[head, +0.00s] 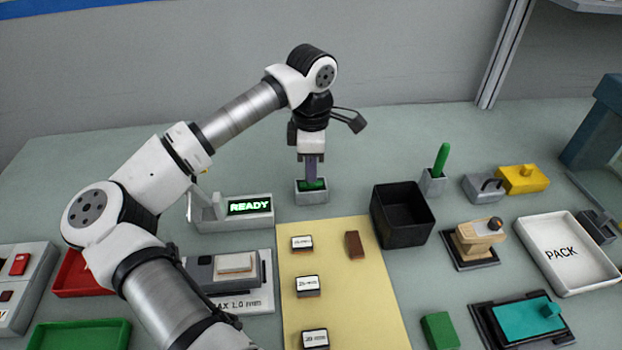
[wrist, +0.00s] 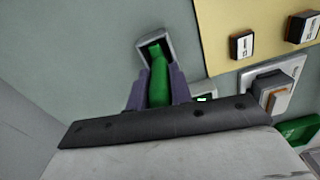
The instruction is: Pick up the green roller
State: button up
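A green upright piece, apparently the green roller (wrist: 158,82), stands with its end in a small grey holder (head: 311,196); the holder also shows in the wrist view (wrist: 143,46). My gripper (head: 311,178) points straight down over this holder. In the wrist view, its two purple fingers (wrist: 159,90) lie close against both sides of the green piece, with no clear gap. In the head view the fingers hide most of the piece, and only some green shows at the holder's mouth. A second green rod (head: 441,160) stands in another grey holder (head: 432,182) to the right.
A black open bin (head: 403,228) stands to the right of my gripper, near a yellow mat (head: 330,265) with small labelled blocks. A grey unit with a READY display (head: 249,206) is close on the left. A white PACK tray (head: 585,272) is at the far right.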

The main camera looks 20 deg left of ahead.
grip_shut()
jog(key=shift+r, duration=0.1)
notch_tip(320, 180, up, 20)
jog(key=b, duration=0.2)
jog(key=shift+s, duration=0.15)
